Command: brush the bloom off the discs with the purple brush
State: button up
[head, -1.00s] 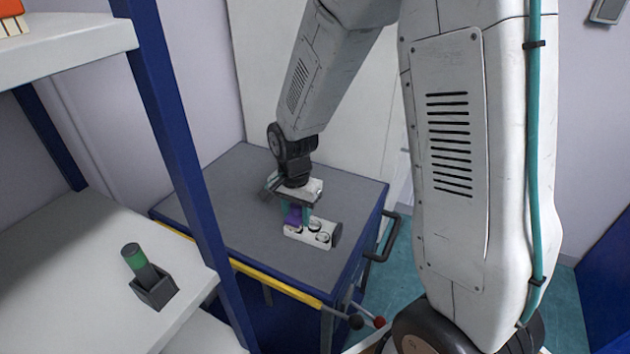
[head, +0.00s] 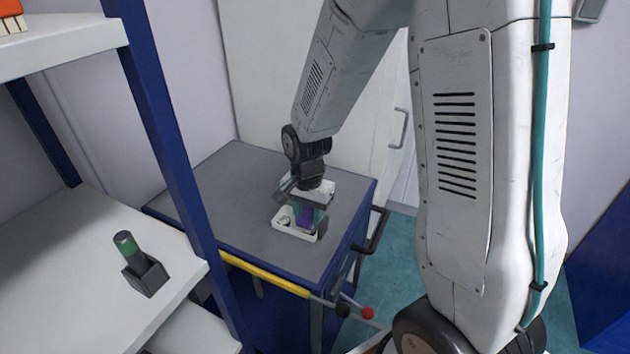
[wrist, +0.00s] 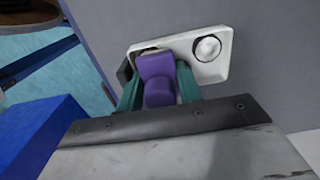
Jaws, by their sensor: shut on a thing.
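The purple brush (wrist: 157,78) is between the teal fingers of my gripper (wrist: 158,92), which is shut on it. In the head view the purple brush (head: 305,215) is over the right part of a white tray (head: 290,235). In the wrist view the white tray (wrist: 215,75) holds a round pale disc (wrist: 207,48) with a dark rim, which lies clear of the brush. I cannot tell whether the bristles touch a disc.
The tray stands on a grey-topped blue cart (head: 235,185) with a yellow bar (head: 265,275) and a dark handle (head: 375,230). A white shelf (head: 60,260) at left carries a green-banded dark cylinder in a small holder (head: 145,275). The cart top left of the tray is clear.

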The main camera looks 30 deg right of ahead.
jog(key=shift+s+d+r, duration=0.2)
jog(key=shift+s, duration=0.05)
notch_tip(320, 180, up, 11)
dwell(0.3)
jog(key=shift+w, duration=0.1)
dwell(0.4)
